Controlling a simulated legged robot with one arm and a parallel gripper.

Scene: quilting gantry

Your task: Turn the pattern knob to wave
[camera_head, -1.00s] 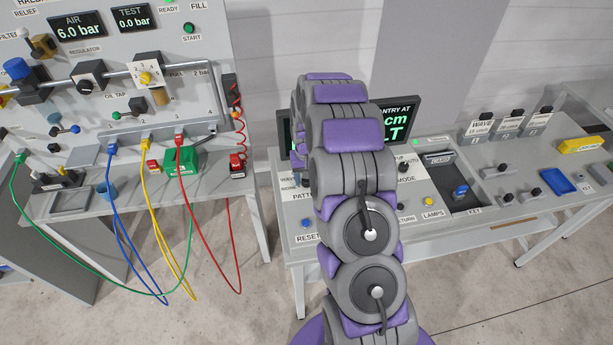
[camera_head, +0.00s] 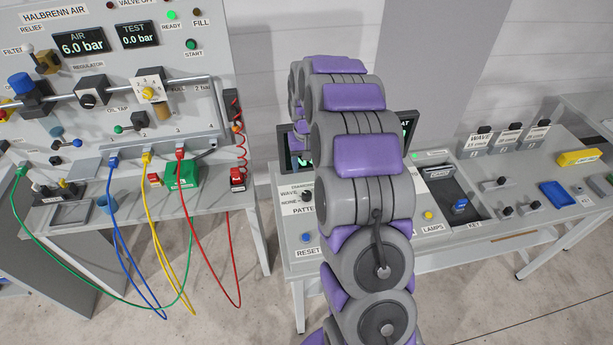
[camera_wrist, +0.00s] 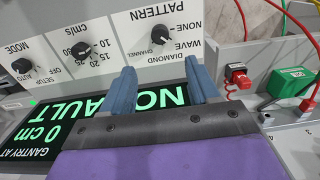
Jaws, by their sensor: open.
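The pattern knob (camera_wrist: 159,35) is a small black knob with a white mark on a white panel. It appears upside down in the wrist view, with NONE, WAVE and DIAMOND printed around it. I cannot tell for sure which label its mark points to. In the head view the knob (camera_head: 307,196) shows at the left edge of my arm. My gripper (camera_wrist: 162,68) is open and empty. Its two blue fingers spread to either side of the knob's line, short of it in the picture and not visibly touching it. My arm hides the gripper's fingers in the head view.
The cm/s knob (camera_wrist: 82,49) and mode knob (camera_wrist: 22,66) sit beside it. A gantry display (camera_wrist: 70,125) reading "0 cm" and part of "NO FAULT" lies under my fingers. A red plug (camera_wrist: 237,77) and green box (camera_wrist: 290,82) are at the right.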

